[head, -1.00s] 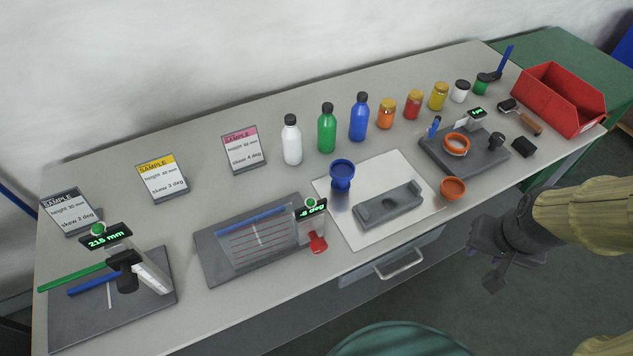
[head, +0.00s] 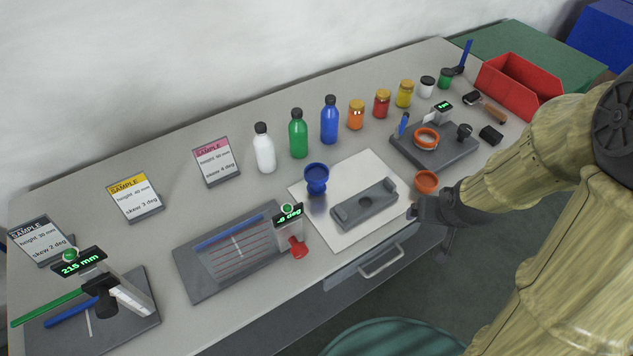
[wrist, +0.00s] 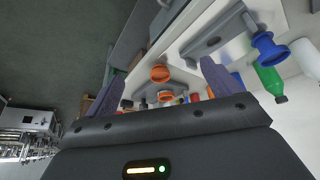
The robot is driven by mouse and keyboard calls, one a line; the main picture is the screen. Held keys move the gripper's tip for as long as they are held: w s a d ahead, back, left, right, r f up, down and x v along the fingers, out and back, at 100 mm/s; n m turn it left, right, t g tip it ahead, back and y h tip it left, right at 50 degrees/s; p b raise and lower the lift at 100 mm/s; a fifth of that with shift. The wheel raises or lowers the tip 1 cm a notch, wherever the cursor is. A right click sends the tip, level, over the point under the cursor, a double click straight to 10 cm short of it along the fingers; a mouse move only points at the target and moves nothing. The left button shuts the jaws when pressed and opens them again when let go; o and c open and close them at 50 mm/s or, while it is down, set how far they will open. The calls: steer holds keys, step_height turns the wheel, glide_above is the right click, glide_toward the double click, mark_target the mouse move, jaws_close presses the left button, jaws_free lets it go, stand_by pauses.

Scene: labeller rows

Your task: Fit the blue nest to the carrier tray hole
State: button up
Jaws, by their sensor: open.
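The blue nest (head: 316,178) is a small blue cup with a wide rim, upright on the pale metal plate (head: 330,228). It also shows at the right of the wrist view (wrist: 268,48). The grey carrier tray (head: 364,206) lies on the same plate, just right of the nest and apart from it. A round hollow shows in its top. My gripper (head: 416,211) is at the table's front edge, right of the tray, holding nothing. In the wrist view its two fingers stand wide apart (wrist: 163,80).
An orange cup (head: 426,181) stands close behind my gripper. A grey fixture (head: 440,152) holds an orange ring. Several bottles and jars line the back. A red bin (head: 520,85) is at the far right. A skew gauge (head: 235,250) stands left of the plate.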

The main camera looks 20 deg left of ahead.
steer(key=w+a+f+n+t+y, duration=0.1)
steer(key=w+a+f+n+t, duration=0.1)
steer(key=w+a+f, duration=0.3)
steer(key=n+t+y, duration=0.4)
steer(key=t+y, duration=0.2)
steer(key=y, duration=0.3)
glide_toward(317, 182)
steer(key=d, duration=0.3)
steer(key=shift+s+a+r+b, duration=0.25)
steer(key=shift+s+r+b, duration=0.15)
steer(key=shift+r, duration=0.1)
steer(key=shift+w, duration=0.1)
steer(key=b+x, duration=0.1)
steer(key=b, duration=0.1)
steer(key=b+x, duration=0.1)
steer(key=b, duration=0.1)
steer(key=b+x, duration=0.1)
steer(key=b, duration=0.1)
steer(key=shift+w+a+f, duration=0.2)
steer(key=shift+w+f, duration=0.15)
steer(key=shift+a+b, duration=0.1)
steer(key=shift+b, duration=0.35)
steer(key=b, duration=0.5)
steer(key=shift+w+a, duration=0.25)
steer(key=shift+w, duration=0.1)
